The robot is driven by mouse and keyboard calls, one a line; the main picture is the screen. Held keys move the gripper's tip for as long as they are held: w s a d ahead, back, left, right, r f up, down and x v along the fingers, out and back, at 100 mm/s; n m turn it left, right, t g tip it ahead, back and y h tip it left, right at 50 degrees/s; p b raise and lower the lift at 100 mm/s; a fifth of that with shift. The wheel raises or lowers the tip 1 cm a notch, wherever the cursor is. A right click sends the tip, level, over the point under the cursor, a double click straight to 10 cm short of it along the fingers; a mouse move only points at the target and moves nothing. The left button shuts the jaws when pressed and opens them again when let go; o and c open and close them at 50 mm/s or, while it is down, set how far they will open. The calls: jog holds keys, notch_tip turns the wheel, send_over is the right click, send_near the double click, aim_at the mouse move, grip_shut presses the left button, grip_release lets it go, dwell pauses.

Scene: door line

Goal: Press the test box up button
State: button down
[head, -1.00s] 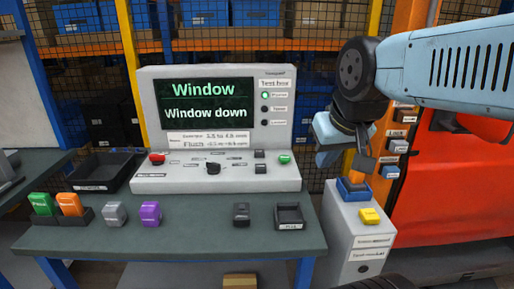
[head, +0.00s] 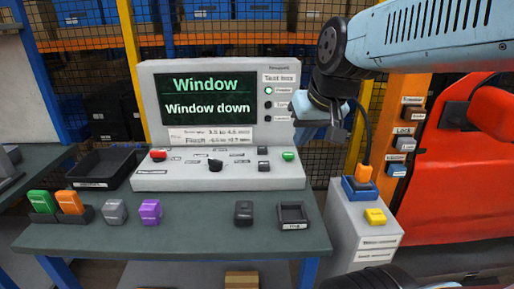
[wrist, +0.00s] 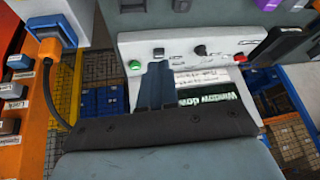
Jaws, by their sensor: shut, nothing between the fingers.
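The test box (head: 215,115) stands on the bench as a pale console with a screen reading "Window" and "Window down". On its sloped panel are two small dark buttons, one upper (head: 263,153) and one lower (head: 263,166), between a black knob (head: 215,165) and a green button (head: 288,156). Their labels are too small to read. My gripper (head: 335,128) is shut and empty, above and right of the panel, apart from it. In the wrist view its fingers (wrist: 158,88) point toward the panel near the green button (wrist: 134,65) and a dark button (wrist: 158,53).
A red button (head: 158,155) sits at the panel's left. An orange plug (head: 364,173) with a cable stands in a blue socket on the pedestal (head: 350,220), beside a yellow block (head: 375,216). A black tray (head: 100,168) and several coloured modules lie on the bench. A red door stands right.

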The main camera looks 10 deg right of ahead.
jog(key=w+a+y, duration=0.2)
jog(key=w, duration=0.9)
jog(key=m+t, duration=0.3)
jog(key=m, duration=0.1)
send_over(264, 149)
notch_tip(264, 149, down, 13)
jog(key=shift+w+d+y, duration=0.1)
jog(key=shift+w+y, duration=0.1)
jog(key=shift+y, duration=0.1)
jog(key=shift+f, duration=0.1)
jog(key=shift+f, duration=4.3)
